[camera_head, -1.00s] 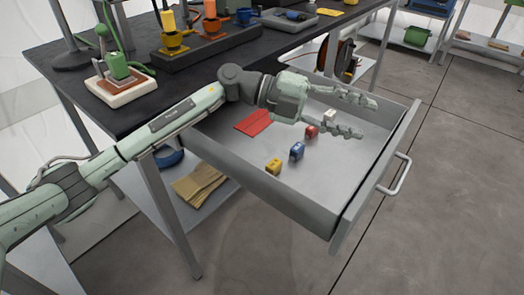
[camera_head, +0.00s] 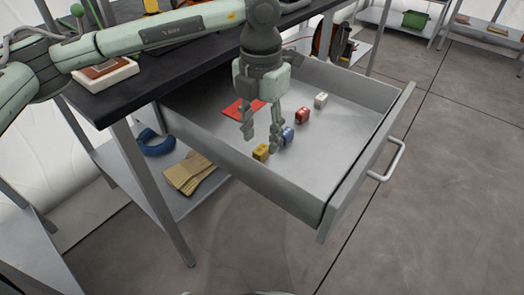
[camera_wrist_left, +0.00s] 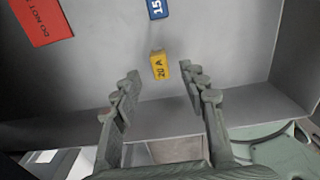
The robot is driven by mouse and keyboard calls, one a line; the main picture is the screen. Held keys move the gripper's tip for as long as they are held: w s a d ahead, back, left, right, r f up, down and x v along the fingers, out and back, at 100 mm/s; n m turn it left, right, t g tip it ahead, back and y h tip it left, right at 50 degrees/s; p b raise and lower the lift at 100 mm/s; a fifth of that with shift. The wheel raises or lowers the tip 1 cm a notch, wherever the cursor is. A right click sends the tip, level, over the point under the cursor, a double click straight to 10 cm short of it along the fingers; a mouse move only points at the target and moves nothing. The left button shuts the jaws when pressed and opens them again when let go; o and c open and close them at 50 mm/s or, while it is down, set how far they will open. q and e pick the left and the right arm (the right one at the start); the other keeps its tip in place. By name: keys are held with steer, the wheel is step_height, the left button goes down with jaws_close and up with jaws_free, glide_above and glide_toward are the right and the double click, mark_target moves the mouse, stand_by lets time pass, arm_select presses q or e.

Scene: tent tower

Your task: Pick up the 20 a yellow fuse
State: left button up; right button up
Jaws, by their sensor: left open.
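The yellow fuse (camera_head: 261,152) lies on the floor of the open drawer, near its left wall. In the left wrist view the yellow fuse (camera_wrist_left: 160,66) shows its "20 A" label and lies ahead of and between the open fingers. My left gripper (camera_head: 260,145) points down over the drawer, open and empty, its fingertips close to the yellow fuse in the picture. The fingers (camera_wrist_left: 163,83) also show in the left wrist view, apart from the fuse. My right gripper is not in view.
A blue fuse (camera_head: 288,136) lies close beside the yellow one, with a red fuse (camera_head: 302,116) and a white fuse (camera_head: 320,100) farther along. A red card (camera_head: 232,108) lies near the back. The drawer walls (camera_head: 225,160) surround them; the drawer's right floor is clear.

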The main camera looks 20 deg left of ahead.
mark_target(261, 148)
arm_select(q)
step_height(261, 148, down, 3)
steer(key=shift+f, duration=0.2)
steer(key=shift+c, duration=0.2)
jaws_close()
steer(key=shift+r, duration=0.1)
